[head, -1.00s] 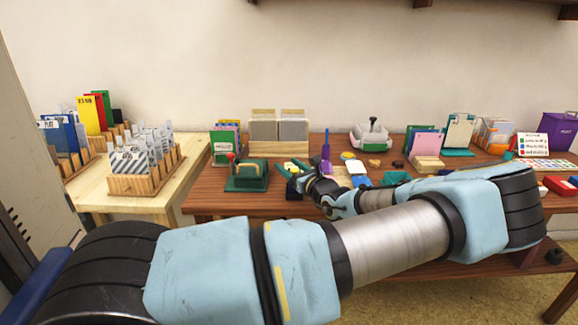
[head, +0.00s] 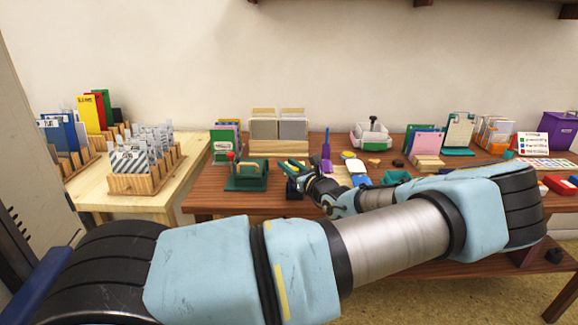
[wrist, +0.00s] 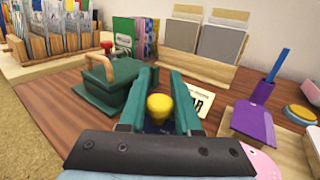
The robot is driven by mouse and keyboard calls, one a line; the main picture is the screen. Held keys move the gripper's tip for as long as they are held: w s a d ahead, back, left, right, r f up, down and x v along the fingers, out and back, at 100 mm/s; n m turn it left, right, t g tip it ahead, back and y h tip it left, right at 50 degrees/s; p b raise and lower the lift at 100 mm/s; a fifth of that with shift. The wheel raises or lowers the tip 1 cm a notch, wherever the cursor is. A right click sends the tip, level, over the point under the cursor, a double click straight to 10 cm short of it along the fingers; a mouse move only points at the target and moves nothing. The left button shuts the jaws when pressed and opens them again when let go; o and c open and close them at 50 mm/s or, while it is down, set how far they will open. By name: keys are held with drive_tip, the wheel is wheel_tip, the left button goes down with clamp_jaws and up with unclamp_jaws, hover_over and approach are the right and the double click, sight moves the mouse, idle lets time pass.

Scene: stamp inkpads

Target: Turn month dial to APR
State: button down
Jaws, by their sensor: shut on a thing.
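A yellow knob (wrist: 160,105) stands between the two green fingers of my gripper (wrist: 159,92) in the wrist view. The fingers are shut on it. A dark blue part shows just below the knob, mostly hidden by the fingers and the gripper body. A pale card (wrist: 199,106) with large dark letters ending in "AR" lies just right of the right finger; its left part is hidden. In the head view my gripper (head: 291,176) is at the front middle of the brown table, and the knob cannot be made out there.
A green press (wrist: 112,84) with a wooden handle and red knob stands close left of my gripper. Grey cards in a wooden stand (head: 292,147) are behind.

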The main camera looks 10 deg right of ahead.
drive_tip(key=shift+n+y+b, duration=0.3)
drive_tip(key=shift+y+b, duration=0.05)
drive_tip(key=shift+y, duration=0.05)
drive_tip(key=shift+a+f+n+g+y+b, duration=0.1)
drive_tip(key=shift+a+n+g+y+b, duration=0.05)
drive_tip(key=shift+n+g+y+b, duration=0.45)
drive_tip(key=y, duration=0.1)
drive_tip(key=n+g+y, duration=0.2)
drive_tip(key=shift+s+a, duration=0.25)
drive_tip(key=shift+a, duration=0.05)
drive_tip(key=shift+s+a+n+g+y+b, duration=0.15)
drive_tip(key=shift+n+g+y+b, duration=0.2)
drive_tip(key=shift+n+g+y, duration=0.45)
drive_tip(key=shift+s+a+n+g+y+b, duration=0.15)
drive_tip(key=shift+n+g+y+b, duration=0.2)
drive_tip(key=shift+n+g+y, duration=0.45)
drive_tip(key=shift+s+a+n+g+y+b, duration=0.15)
drive_tip(key=shift+n+g+y+b, duration=0.3)
drive_tip(key=shift+g, duration=0.55)
drive_tip(key=shift+d, duration=0.1)
drive_tip(key=c, duration=0.6)
unclamp_jaws()
